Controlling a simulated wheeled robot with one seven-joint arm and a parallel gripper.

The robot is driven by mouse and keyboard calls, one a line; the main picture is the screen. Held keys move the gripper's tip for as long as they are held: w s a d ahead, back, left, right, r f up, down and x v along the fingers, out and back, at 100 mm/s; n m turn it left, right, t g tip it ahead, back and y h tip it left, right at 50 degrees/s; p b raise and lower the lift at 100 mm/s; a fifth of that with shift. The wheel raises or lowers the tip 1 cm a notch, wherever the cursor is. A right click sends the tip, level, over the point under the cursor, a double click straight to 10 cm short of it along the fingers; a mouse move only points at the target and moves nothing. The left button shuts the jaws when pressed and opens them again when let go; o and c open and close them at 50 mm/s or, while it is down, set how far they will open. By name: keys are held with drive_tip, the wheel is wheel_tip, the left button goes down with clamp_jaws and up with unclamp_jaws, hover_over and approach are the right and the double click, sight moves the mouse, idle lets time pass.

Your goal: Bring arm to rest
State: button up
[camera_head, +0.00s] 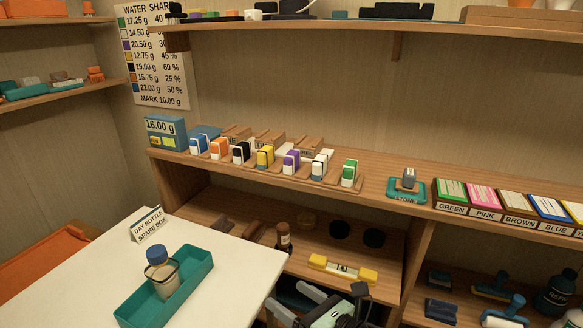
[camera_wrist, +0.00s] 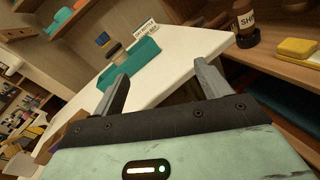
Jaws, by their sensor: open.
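My gripper (camera_head: 309,296) shows at the bottom of the head view, in front of the lower shelf and right of the white table. In the wrist view my gripper (camera_wrist: 163,85) has its two fingers wide apart with nothing between them. A bottle with a blue cap (camera_head: 158,266) stands upright in a teal tray (camera_head: 196,278) on the white table (camera_head: 247,258). The tray (camera_wrist: 143,52) and the table (camera_wrist: 190,52) show beyond the fingers in the wrist view. My gripper is apart from the tray and the bottle.
The shelf (camera_head: 375,182) holds a row of coloured blocks, a scale block (camera_head: 166,132) reading 16.00 g, a stone holder (camera_head: 407,187) and coloured label boxes (camera_head: 480,199). The lower shelf holds a brown bottle (camera_head: 283,238) and a yellow-ended level (camera_head: 342,269), close to my gripper.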

drive_tip(key=d+f+m+g+h+p, duration=0.1)
drive_tip(key=d+m+h, duration=0.35)
drive_tip(key=m, duration=0.55)
drive_tip(key=d+m+g+h+p, duration=0.1)
drive_tip(key=d+m+h+p, duration=0.15)
drive_tip(key=m+h, duration=0.55)
drive_tip(key=s+d+r+m+g+p, duration=0.1)
drive_tip(key=s+d+r+m+g, duration=0.2)
drive_tip(key=s+r+m, duration=0.5)
drive_tip(key=s+d+r+m+g+p, duration=0.2)
drive_tip(key=s+r+m+g, duration=0.4)
drive_tip(key=r, duration=1)
drive_tip(key=s+d+m, duration=0.1)
drive_tip(key=s+m, duration=0.1)
drive_tip(key=s, duration=0.1)
drive_tip(key=shift+d, duration=0.35)
drive_tip(key=shift+s+r, duration=0.1)
